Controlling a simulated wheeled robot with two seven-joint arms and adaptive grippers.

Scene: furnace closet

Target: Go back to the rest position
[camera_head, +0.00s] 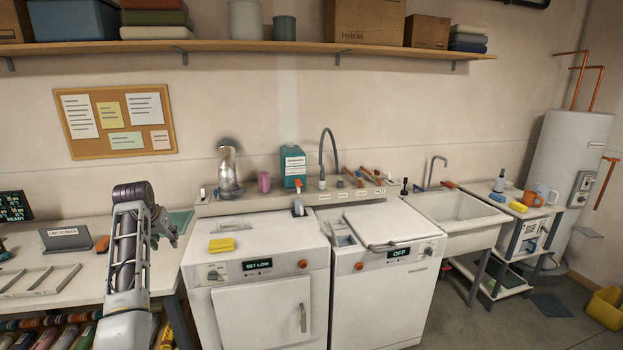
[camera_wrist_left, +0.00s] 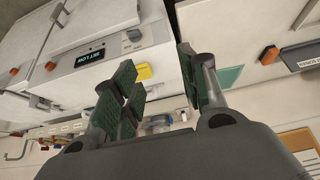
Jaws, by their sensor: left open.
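My left arm rises at the left of the head view, and its left gripper (camera_head: 168,228) hangs partly behind the forearm, above the table and left of the white machine with the "SET LOW" display (camera_head: 257,264). In the left wrist view the gripper's green-padded fingers (camera_wrist_left: 162,90) are spread apart with nothing between them. The same machine shows upside down beyond them in that view (camera_wrist_left: 92,57). My right arm and right gripper are in neither view.
A yellow sponge (camera_head: 222,245) lies on that machine. The machine with the "OFF" display (camera_head: 397,254) and a sink (camera_head: 455,208) stand to its right. A wall shelf (camera_head: 250,46) runs above.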

